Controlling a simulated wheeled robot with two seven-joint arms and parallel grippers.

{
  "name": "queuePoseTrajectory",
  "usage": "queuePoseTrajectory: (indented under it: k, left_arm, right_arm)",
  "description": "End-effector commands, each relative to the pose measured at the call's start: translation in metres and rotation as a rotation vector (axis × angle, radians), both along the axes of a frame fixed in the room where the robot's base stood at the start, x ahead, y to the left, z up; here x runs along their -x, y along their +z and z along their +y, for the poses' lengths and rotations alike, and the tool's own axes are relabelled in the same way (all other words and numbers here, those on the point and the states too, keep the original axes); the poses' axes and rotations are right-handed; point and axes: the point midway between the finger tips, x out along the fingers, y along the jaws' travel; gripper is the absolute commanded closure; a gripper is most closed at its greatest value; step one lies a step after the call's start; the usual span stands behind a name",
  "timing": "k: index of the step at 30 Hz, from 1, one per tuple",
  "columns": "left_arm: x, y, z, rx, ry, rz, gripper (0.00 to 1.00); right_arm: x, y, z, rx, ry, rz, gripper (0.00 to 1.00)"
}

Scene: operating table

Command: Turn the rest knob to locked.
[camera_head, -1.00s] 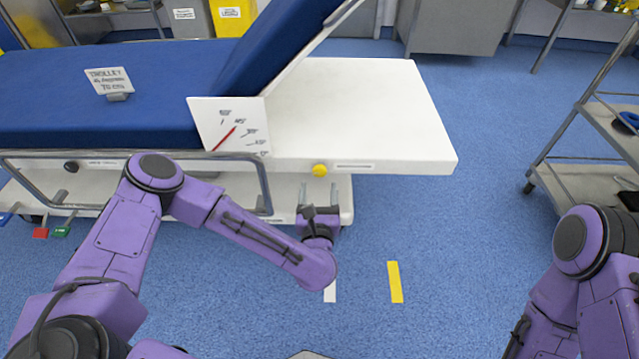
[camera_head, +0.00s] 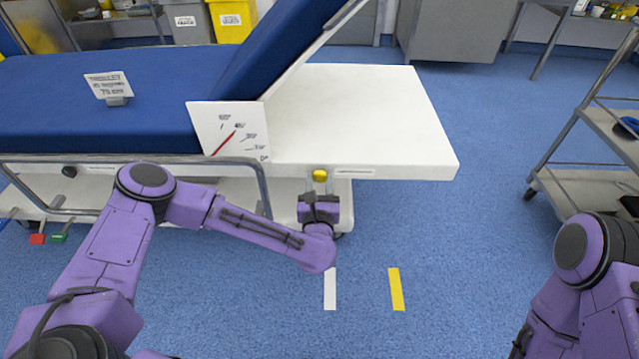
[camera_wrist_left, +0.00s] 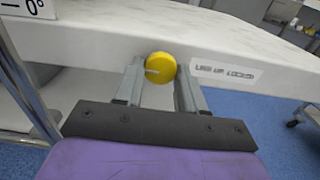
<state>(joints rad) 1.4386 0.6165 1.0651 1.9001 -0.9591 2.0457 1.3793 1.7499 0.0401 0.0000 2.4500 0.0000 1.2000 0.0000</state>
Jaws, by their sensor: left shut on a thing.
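The rest knob (camera_head: 320,175) is a round yellow knob on the front edge of the white table end. It also shows in the left wrist view (camera_wrist_left: 160,67), with a pale mark on its face. My left gripper (camera_head: 319,182) is at the knob, and its fingers (camera_wrist_left: 160,75) stand on either side of it, shut on it. A label (camera_wrist_left: 226,73) is to the right of the knob, its small print hard to read. My right gripper is out of view; only my right arm shows at the right edge.
The raised blue backrest (camera_head: 285,50) carries an angle dial board (camera_head: 228,130) with a red pointer near 45°. A side rail (camera_head: 265,190) runs left of my left gripper. A metal trolley (camera_head: 590,185) stands at right. The floor between is clear, with white and yellow strips.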

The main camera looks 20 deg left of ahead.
Motion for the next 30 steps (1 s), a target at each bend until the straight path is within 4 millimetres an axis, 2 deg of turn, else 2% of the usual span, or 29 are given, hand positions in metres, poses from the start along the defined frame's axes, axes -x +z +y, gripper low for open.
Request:
queuePoseTrajectory:
  k: [11, 30]
  left_arm:
    - [0.000, 0.003, -0.001, -0.182, -0.004, 0.051, 0.91]
    - [0.000, 0.004, 0.000, -0.763, -0.003, 0.216, 0.91]
  right_arm:
    - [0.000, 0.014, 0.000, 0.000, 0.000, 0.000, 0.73]
    - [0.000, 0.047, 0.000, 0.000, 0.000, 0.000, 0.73]
